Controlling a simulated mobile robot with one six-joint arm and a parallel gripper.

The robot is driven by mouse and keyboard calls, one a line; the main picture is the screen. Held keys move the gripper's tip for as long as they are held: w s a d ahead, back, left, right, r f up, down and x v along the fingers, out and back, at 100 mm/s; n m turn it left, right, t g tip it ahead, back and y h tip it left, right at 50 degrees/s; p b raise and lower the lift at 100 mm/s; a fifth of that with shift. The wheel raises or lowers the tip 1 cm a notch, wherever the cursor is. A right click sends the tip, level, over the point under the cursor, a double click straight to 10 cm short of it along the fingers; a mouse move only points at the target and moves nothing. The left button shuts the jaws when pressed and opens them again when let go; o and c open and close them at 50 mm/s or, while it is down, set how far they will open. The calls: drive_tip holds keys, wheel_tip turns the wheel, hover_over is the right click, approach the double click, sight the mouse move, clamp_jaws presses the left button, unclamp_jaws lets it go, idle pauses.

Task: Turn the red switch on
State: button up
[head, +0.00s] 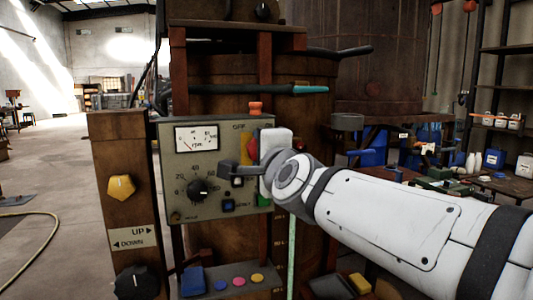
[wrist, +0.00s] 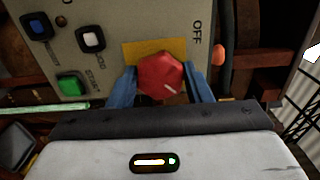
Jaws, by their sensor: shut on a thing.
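The red switch (wrist: 158,75) is a faceted knob on a yellow plate (wrist: 135,50) on the grey control panel (wrist: 90,15). My gripper (wrist: 160,85) is shut on the knob, one blue finger on each side of it. A short white mark on the knob points to the lower right in the wrist view. The word OFF (wrist: 197,32) is printed on the panel to the upper right of the knob. In the head view my gripper (head: 238,172) is against the right part of the panel (head: 175,160), and my wrist hides most of the switch.
The panel also carries an rpm gauge (head: 196,138), a black dial (head: 199,190) and a green button (wrist: 71,84). An orange knob (head: 256,108) sticks up above the panel. A yellow knob (head: 121,187) is on the post at left. Open floor lies further left.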

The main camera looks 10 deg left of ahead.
drive_tip(key=o, duration=1)
drive_tip(key=p+v, duration=0.2)
drive_tip(key=v, duration=0.5)
drive_tip(key=shift+s+d, duration=0.25)
drive_tip(key=shift+s, duration=0.05)
